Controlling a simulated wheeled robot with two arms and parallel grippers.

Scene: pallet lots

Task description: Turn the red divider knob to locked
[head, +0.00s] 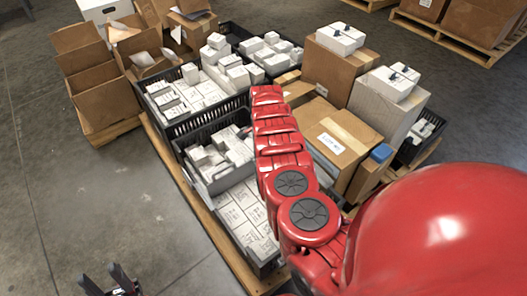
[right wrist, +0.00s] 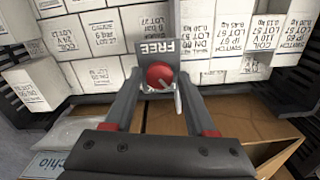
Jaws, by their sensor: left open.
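The red divider knob (right wrist: 159,75) shows in the right wrist view, on a grey plate just below an upside-down label reading FREE (right wrist: 158,47). A thin pale mark shows at the knob's lower right. My right gripper (right wrist: 160,85) has one dark finger on each side of the knob; I cannot tell whether the fingers touch it. In the head view my red arm covers the place of the knob and the right gripper. My left gripper (head: 115,280) is open and empty at the bottom left, above the bare floor.
White labelled boxes (right wrist: 145,22) stand close beyond the knob. An open cardboard carton (right wrist: 245,130) lies below it. A black crate (head: 205,115) and a large brown carton (head: 335,145) crowd the pallet around my arm. The floor at left is clear.

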